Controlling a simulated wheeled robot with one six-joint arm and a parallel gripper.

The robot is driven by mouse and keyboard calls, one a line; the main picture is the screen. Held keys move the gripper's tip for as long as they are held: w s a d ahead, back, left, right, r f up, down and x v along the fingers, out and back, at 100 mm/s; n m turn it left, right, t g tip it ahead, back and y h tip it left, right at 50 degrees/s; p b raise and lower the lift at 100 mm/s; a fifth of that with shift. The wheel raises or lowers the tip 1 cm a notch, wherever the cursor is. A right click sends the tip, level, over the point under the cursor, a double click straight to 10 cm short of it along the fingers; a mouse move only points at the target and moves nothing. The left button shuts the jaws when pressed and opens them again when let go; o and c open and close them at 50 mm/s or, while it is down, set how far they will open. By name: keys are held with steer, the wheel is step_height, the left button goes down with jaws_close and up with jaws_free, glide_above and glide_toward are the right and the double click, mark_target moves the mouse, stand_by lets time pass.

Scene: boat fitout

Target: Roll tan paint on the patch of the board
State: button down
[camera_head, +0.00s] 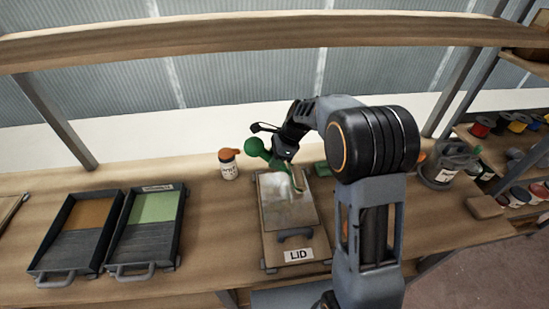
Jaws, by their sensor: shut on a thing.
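My gripper (284,155) is shut on a green tool (258,148), which looks like the roller's handle, just above the far end of the board. A thin green part of the tool (297,181) reaches down over the board's far right part. Its roller sleeve is not clearly visible, and I cannot tell whether it touches. The board (268,249) lies on the bench with a handle and a "LID" label at its near end. Its patch (284,212) looks pale grey and shiny. The tray with tan-brown paint (69,246) stands at the far left.
A tray with green paint (146,240) stands right beside the tan one. A white bottle with an orange cap (228,165) stands left of the board. A green block (322,169) and a grey container (439,175) are to the right. A wooden beam (250,38) crosses above the bench.

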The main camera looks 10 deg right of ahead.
steer(key=shift+f+b, duration=0.5)
steer(key=shift+f, duration=0.5)
stand_by(0.7)
steer(key=shift+d, duration=0.1)
steer(key=shift+d+r+p, duration=0.1)
steer(key=shift+d+p, duration=0.2)
steer(key=shift+d, duration=0.8)
steer(key=shift+a, duration=1.3)
